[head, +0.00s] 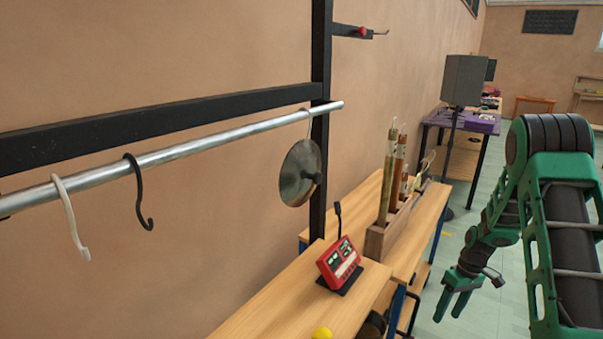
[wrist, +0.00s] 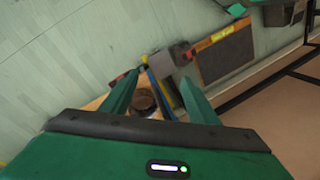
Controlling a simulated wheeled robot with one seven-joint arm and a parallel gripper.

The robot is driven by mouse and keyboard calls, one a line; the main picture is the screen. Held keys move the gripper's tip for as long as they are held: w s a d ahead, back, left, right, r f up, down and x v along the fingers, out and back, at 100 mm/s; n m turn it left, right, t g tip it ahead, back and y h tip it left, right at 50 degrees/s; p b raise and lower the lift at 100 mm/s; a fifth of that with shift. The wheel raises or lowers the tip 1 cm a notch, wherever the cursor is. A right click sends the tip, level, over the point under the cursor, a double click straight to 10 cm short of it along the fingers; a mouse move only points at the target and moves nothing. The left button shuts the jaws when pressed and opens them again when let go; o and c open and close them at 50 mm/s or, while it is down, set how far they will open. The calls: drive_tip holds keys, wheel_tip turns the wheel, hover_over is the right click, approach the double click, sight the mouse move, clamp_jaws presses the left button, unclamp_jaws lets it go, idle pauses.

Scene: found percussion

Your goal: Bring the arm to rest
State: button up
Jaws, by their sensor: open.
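My gripper (head: 449,314) hangs at the lower right of the head view, at the end of my green arm. Its two fingers point down and stand apart, with nothing visible between them. It is over the pale green floor, to the right of the wooden bench (head: 290,295) and apart from it. In the wrist view my gripper (wrist: 158,80) shows two green fingers spread apart. Part of a wooden surface and a dark round thing lie beyond them, out of its grasp.
A metal rail (head: 190,152) carries a white hook (head: 68,215), a black hook (head: 140,190) and a hanging metal disc (head: 299,175). A red device (head: 340,262) and a wooden box (head: 376,242) with upright sticks stand on the benches. A purple-topped table (head: 465,120) and a grey speaker (head: 463,80) stand behind.

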drive_tip(key=s+r+m+h, duration=0.1)
drive_tip(key=s+r+m, duration=0.2)
drive_tip(key=s+r, duration=0.7)
drive_tip(key=s+r+m+h, duration=0.15)
drive_tip(key=s+r, duration=0.35)
drive_tip(key=r, duration=0.8)
drive_tip(key=s+a+r+m, duration=0.2)
drive_tip(key=s+r, duration=0.1)
drive_tip(key=s, duration=0.6)
drive_tip(key=s+a+r+m+t, duration=0.1)
drive_tip(key=s+a+r+m, duration=0.1)
drive_tip(key=s, duration=0.8)
drive_tip(key=shift+r+m, duration=0.75)
drive_tip(key=shift+s+a+y, duration=0.1)
drive_tip(key=shift+s+y, duration=0.15)
drive_tip(key=shift+s, duration=0.25)
drive_tip(key=shift+c, duration=0.2)
